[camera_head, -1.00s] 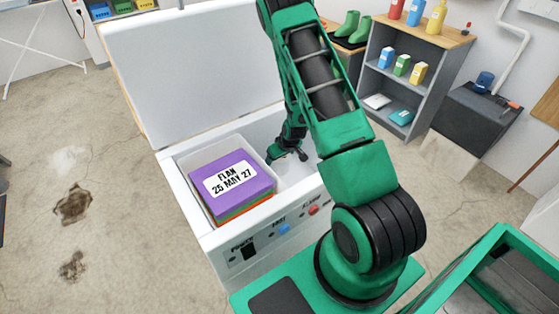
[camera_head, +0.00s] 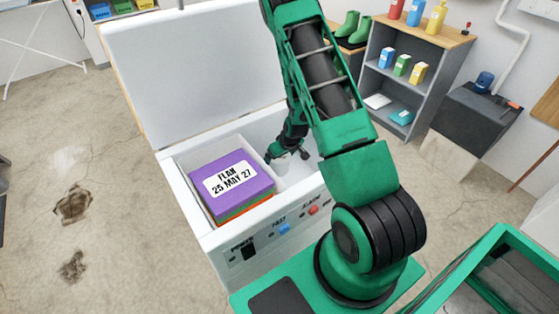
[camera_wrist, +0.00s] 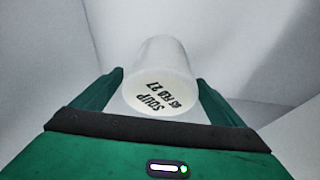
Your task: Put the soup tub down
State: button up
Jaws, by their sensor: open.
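The soup tub (camera_wrist: 158,75) is a white round tub with dark lettering, "SOUP" and a date, on its end facing the wrist camera. The lettering reads upside down there. My gripper (camera_wrist: 160,100) is open, with one green finger on each side of the tub and a visible gap at the fingers. In the head view my gripper (camera_head: 287,155) is down inside the white chest freezer (camera_head: 180,205), in the bay right of the purple box. The tub is mostly hidden there, and whether it touches the freezer floor cannot be told.
A purple box (camera_head: 232,180) labelled "FLAN 25 MAY 27" sits atop coloured boxes in the freezer's left bin. The freezer lid (camera_head: 190,75) stands open behind. The front panel has a blue button (camera_head: 284,229) and a red one (camera_head: 313,210). Freezer walls surround my gripper closely.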

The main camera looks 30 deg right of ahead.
jog(key=v, duration=1.1)
jog(key=s+r+m+g, duration=0.1)
jog(key=s+r, duration=0.5)
jog(key=r, duration=0.3)
jog(key=s+r+m+g, duration=0.1)
jog(key=s+r+m, duration=0.1)
jog(key=s+r, duration=0.65)
jog(key=s+a+r+m+g, duration=0.1)
jog(key=s+a+r+m, duration=0.1)
jog(key=s+r, duration=0.3)
jog(key=s+a+r+m+g, duration=0.1)
jog(key=s+r, duration=0.5)
jog(key=s, duration=0.6)
jog(key=shift+s+a+m, duration=0.4)
jog(key=shift+r, duration=0.1)
